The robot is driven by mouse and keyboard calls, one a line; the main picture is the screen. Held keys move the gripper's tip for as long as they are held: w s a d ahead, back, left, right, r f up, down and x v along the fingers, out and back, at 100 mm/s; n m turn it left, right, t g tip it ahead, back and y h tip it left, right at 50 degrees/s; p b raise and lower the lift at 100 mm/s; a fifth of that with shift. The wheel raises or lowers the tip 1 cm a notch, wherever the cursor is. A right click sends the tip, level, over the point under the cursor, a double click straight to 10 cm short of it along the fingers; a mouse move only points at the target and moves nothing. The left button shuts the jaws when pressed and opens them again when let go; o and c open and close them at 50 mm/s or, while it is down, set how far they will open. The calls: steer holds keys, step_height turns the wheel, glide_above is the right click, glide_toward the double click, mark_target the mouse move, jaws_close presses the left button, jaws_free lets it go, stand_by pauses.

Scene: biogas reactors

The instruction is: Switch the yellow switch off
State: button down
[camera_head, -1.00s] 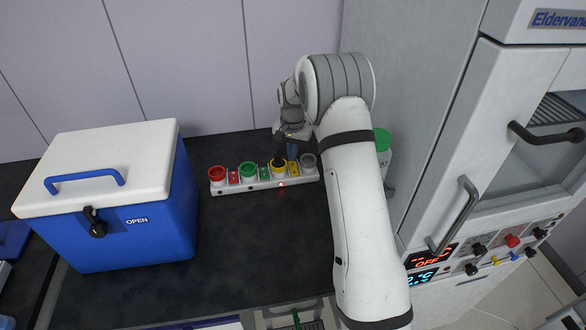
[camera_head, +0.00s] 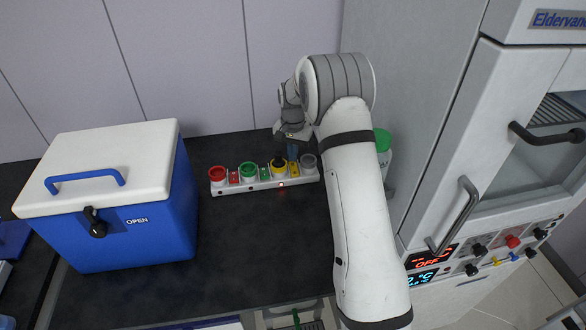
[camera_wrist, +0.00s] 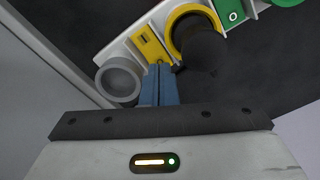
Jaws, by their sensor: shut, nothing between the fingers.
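The yellow switch (camera_wrist: 150,44) is a small yellow rocker plate on a white strip (camera_head: 262,185). In the wrist view it lies beside a yellow round holder (camera_wrist: 176,48) with a black ball-shaped thing in it. My gripper (camera_wrist: 160,68) is shut and empty, its blue fingers together at the switch's lower edge. I cannot tell whether they touch it.
The strip also carries a red holder (camera_head: 217,173) and a green holder (camera_head: 248,171), with a red switch (camera_head: 234,177) and a green switch (camera_head: 265,173). A small red light (camera_head: 281,187) shows on its front. A blue cooler (camera_head: 140,225) stands left; a green-capped bottle (camera_head: 382,140) and cabinet stand right.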

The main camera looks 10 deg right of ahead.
mark_target(293, 164)
steer(key=shift+f+b, duration=0.65)
steer(key=shift+f, duration=0.4)
stand_by(0.9)
steer(key=shift+r, duration=0.15)
steer(key=shift+r+p, duration=1.9)
steer(key=shift+r, duration=1.5)
steer(key=shift+r, duration=0.1)
steer(key=s+r+n+t, duration=0.2)
steer(key=s+r+n, duration=0.1)
steer(key=s+r, duration=1.3)
steer(key=s+n+t, duration=0.1)
steer(key=s+n, duration=0.2)
steer(key=s, duration=1.9)
steer(key=shift+s+r, duration=0.2)
steer(key=shift+s, duration=0.1)
